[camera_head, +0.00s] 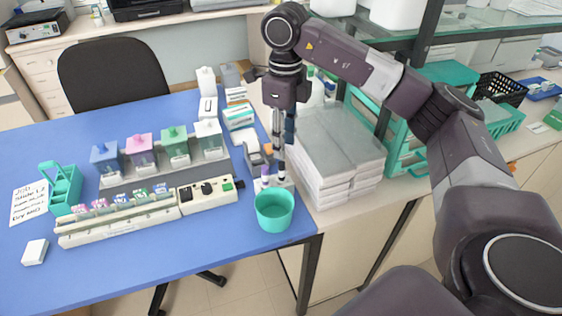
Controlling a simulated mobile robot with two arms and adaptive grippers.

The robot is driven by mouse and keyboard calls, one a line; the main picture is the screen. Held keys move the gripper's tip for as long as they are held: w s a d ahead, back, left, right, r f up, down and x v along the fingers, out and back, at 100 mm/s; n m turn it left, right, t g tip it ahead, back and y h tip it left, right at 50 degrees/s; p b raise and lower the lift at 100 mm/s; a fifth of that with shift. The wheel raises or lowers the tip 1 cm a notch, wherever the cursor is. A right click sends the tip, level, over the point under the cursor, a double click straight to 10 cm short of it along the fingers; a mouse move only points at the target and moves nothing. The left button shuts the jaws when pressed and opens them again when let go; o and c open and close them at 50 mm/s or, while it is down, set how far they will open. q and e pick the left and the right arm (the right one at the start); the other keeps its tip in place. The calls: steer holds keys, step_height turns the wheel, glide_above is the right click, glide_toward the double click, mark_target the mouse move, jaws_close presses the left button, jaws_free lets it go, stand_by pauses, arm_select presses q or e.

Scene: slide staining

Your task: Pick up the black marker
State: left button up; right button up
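My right gripper (280,150) reaches down over the right end of the blue table, above a small pale holder (275,183) with upright markers. A dark, slim marker-like shape (281,165) stands in the holder right under the fingers and is partly hidden by them. A marker with a purple part (267,168) stands to its left. The shapes are too small to tell whether the fingers are shut on the black marker or only around or beside it. My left gripper is not in view.
A teal cup (274,210) stands just in front of the holder, near the table's edge. Stacked grey-white boxes (335,150) stand close on the right. A staining rack (120,215), colored jars (140,152) and a teal carrier (66,190) stand to the left.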

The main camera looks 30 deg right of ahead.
mark_target(282, 163)
steer(key=f, duration=0.1)
steer(key=f+p, duration=0.2)
steer(key=shift+s+a+f, duration=0.3)
steer(key=shift+a+f, duration=0.05)
steer(key=shift+a, duration=0.05)
steer(key=f, duration=0.2)
steer(key=shift+w+f+p, duration=0.25)
steer(key=shift+f+p, duration=0.05)
steer(key=shift+f, duration=0.4)
steer(key=shift+c, duration=0.2)
steer(key=c, duration=0.7)
jaws_close()
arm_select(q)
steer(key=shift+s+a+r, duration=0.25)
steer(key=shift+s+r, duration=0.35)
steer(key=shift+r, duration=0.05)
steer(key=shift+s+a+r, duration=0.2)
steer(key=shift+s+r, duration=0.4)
